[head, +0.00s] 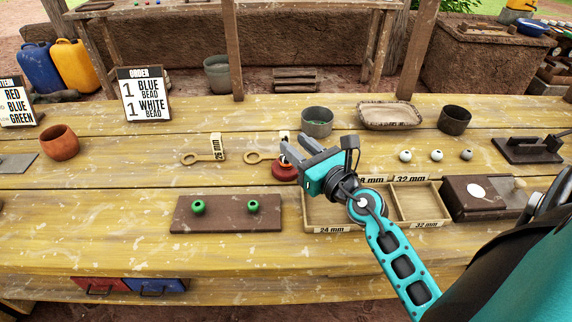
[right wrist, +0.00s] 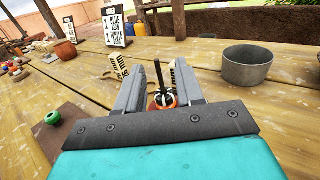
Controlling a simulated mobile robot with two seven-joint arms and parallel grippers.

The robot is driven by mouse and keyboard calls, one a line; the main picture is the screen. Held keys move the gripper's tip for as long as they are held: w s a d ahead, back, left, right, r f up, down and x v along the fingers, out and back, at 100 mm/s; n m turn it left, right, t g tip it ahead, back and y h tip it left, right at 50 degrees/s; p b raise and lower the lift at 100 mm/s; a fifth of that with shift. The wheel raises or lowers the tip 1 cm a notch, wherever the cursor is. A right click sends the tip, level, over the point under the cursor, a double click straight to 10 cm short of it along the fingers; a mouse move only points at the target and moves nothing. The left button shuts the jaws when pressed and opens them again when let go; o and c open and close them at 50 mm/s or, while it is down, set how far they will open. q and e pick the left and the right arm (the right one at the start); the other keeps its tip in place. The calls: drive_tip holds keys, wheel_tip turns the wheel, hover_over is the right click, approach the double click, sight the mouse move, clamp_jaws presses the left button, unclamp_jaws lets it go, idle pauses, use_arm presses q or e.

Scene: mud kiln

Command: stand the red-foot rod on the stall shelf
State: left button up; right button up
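The red-foot rod has a round red foot (head: 285,172), standing on the table in the head view, partly hidden behind my right gripper (head: 293,145). In the right wrist view its orange-red foot (right wrist: 155,104) shows between the fingers, with dark and pale parts above it. My right gripper is open, its two fingers apart, and I see no firm contact with the rod. A wooden shelf-like bench (head: 190,10) with small beads runs along the back; I cannot tell for certain that it is the stall shelf. My left gripper is not in view.
A grey cup (head: 317,121) stands just behind the right gripper. A divided wooden tray (head: 326,212) lies under my right arm. A brown board (head: 228,222) with two green beads is to its left. Ring gauges (head: 204,157) and an order sign (head: 145,94) stand farther left.

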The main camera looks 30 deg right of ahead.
drive_tip(key=shift+w+a+r, duration=0.1)
drive_tip(key=shift+w+a, duration=0.05)
drive_tip(key=shift+w, duration=1.3)
drive_tip(key=shift+w+a+r, duration=0.1)
drive_tip(key=shift+w, duration=1.35)
clamp_jaws()
